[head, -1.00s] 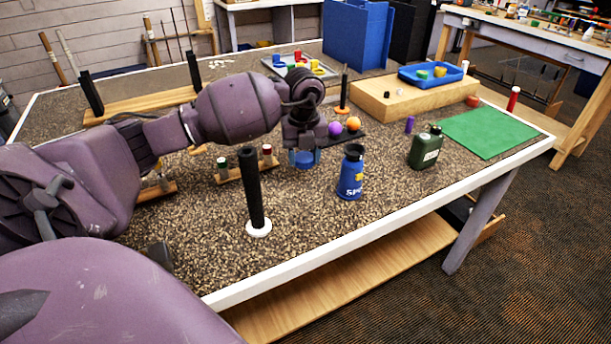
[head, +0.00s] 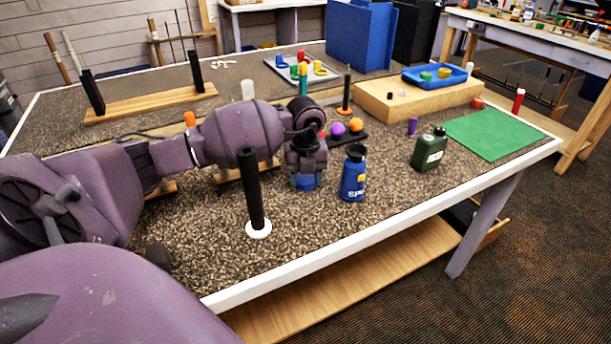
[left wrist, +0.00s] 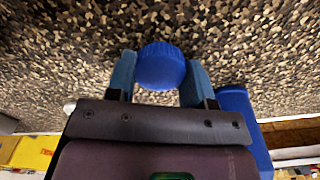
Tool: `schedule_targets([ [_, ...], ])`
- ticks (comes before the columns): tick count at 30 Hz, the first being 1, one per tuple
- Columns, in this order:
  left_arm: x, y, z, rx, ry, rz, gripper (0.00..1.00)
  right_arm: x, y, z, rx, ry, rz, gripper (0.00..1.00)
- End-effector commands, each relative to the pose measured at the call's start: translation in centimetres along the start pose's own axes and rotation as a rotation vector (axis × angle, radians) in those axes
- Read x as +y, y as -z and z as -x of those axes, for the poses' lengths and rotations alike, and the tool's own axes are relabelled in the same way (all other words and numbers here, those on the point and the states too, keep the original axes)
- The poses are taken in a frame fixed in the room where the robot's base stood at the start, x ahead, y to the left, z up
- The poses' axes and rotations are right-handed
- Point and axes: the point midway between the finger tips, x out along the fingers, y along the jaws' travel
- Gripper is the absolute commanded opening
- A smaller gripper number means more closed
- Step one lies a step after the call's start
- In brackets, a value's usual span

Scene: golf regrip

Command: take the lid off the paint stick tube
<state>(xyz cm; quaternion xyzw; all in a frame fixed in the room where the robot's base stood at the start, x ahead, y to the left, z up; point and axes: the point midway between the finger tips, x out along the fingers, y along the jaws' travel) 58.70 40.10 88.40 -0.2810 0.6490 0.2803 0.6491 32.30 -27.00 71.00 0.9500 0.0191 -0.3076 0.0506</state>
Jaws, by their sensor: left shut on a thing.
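My left gripper (head: 305,182) is low over the near side of the speckled table, left of the blue bottle. In the left wrist view, its blue fingertips (left wrist: 160,80) close on either side of a round blue lid (left wrist: 160,66) with a ridged rim. Only the lid's round face and rim show clearly; I cannot tell whether a tube is attached. No paint stick tube can be made out with certainty. My right gripper is not in view.
A blue bottle (head: 353,178) stands close right of the gripper, also in the left wrist view (left wrist: 243,125). A green canteen (head: 429,150) stands farther right. A black post (head: 250,185) on a white base stands left.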

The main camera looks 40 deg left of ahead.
Motion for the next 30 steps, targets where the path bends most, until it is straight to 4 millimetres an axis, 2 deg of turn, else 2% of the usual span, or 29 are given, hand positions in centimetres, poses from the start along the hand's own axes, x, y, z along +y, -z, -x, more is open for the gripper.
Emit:
schedule_targets([
  [1,0.0,0.0,-0.1,0.000,-0.001,0.000,0.52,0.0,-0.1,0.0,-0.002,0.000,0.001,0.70],
  [5,0.0,0.0,-0.1,0.000,-0.001,0.000,0.72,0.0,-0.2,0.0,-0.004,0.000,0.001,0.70],
  [16,0.0,0.0,0.5,-0.001,0.000,0.000,0.73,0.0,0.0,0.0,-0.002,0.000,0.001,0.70],
  [20,0.0,-0.1,2.1,-0.004,0.001,0.000,0.73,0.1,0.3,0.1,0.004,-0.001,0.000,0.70],
  [30,0.0,-0.1,8.7,-0.005,0.002,-0.001,0.73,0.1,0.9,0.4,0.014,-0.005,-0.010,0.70],
])
